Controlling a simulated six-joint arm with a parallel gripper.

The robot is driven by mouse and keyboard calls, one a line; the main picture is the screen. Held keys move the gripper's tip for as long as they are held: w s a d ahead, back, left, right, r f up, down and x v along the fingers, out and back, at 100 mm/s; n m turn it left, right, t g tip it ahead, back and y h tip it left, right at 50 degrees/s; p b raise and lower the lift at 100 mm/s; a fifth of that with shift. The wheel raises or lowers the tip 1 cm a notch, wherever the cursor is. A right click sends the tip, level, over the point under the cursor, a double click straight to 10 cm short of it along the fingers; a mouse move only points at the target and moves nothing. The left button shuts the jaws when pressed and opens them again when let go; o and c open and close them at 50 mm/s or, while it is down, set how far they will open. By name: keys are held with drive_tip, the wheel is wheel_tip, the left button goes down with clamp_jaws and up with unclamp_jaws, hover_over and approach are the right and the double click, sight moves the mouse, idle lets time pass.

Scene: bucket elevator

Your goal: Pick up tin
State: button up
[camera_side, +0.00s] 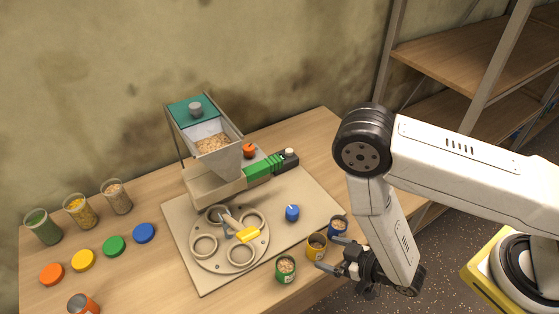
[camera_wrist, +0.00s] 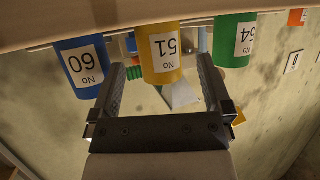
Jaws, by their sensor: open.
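Three labelled tins stand in a row along the table's front right edge: a green tin (camera_side: 285,270), a yellow tin (camera_side: 316,247) and a blue tin (camera_side: 338,226). Another tin (camera_side: 83,305), with an orange side, is at the bottom left. In the wrist view, the yellow tin (camera_wrist: 162,55) lies between the two open fingers (camera_wrist: 160,65), with gaps on both sides. The blue tin (camera_wrist: 83,66) is near the left finger, the green tin (camera_wrist: 233,40) beyond the right finger.
A bucket elevator with a hopper (camera_side: 212,140) stands on a beige base board (camera_side: 190,265). A round plate (camera_side: 228,262) with ring holders is in front. Coloured lids (camera_side: 114,246) and several jars (camera_side: 80,210) are at left. A shelf (camera_side: 470,55) stands behind right.

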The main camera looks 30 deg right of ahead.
sight(324, 250)
drive_tip(key=shift+x, duration=2.4)
drive_tip(key=c, duration=1.3)
drive_tip(key=shift+r, duration=0.15)
wheel_tip(324, 250, up, 10)
